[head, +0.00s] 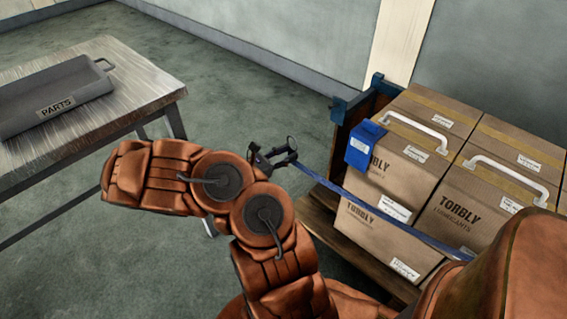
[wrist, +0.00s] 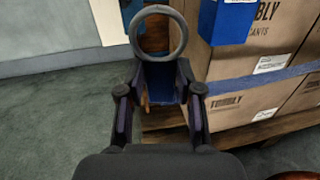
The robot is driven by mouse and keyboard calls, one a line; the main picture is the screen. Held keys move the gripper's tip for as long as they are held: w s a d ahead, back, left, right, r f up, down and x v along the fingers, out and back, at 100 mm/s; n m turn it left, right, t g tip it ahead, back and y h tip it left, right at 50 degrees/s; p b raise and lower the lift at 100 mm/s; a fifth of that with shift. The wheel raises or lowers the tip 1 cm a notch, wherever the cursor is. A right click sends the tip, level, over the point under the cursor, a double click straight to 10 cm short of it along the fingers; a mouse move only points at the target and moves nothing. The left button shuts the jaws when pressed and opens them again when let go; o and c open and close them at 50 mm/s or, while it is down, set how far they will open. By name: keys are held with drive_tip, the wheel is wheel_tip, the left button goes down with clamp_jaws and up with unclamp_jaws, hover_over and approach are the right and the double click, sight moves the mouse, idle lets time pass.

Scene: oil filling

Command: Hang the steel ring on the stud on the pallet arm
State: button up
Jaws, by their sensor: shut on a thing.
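The steel ring (wrist: 185,34) is a plain grey hoop. In the wrist view it stands up beyond my fingertips, face toward the camera. My gripper (wrist: 160,68) is shut on its lower edge. In the head view my gripper (head: 276,155) is small and dark beyond my arm, with the ring (head: 291,143) as a thin loop at its tip. I cannot make out the stud; whether the ring touches anything is unclear.
Cartons marked TORBLY (head: 400,160) with white handles stand on a wooden pallet (head: 318,222) at the right. A table (head: 125,75) with a grey parts tray (head: 55,95) stands at the left. Open floor lies between.

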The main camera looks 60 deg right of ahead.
drive_tip(key=w+d+b, duration=0.2)
drive_tip(key=d, duration=0.6)
drive_tip(key=shift+d+f+b, duration=0.15)
drive_tip(key=shift+d+b, duration=0.15)
drive_tip(key=shift+b, duration=0.05)
drive_tip(key=shift+w+d+b, duration=0.2)
drive_tip(key=shift+w+d, duration=0.15)
drive_tip(key=shift+d, duration=0.65)
drive_tip(key=shift+w+d+b, duration=0.15)
drive_tip(key=shift+w+d, duration=0.2)
drive_tip(key=shift+d, duration=0.6)
drive_tip(key=shift+w+d+b, duration=0.2)
drive_tip(key=shift+w+d, duration=0.15)
drive_tip(key=shift+d, duration=0.65)
drive_tip(key=shift+d+b, duration=0.15)
drive_tip(key=shift+b, duration=0.15)
drive_tip(key=shift+w+d+f, duration=0.1)
drive_tip(key=shift+w+d, duration=0.05)
drive_tip(key=shift+w+d+b, duration=0.15)
drive_tip(key=shift+d+b, duration=0.55)
drive_tip(key=shift+b, duration=0.35)
drive_tip(key=shift+d, duration=0.15)
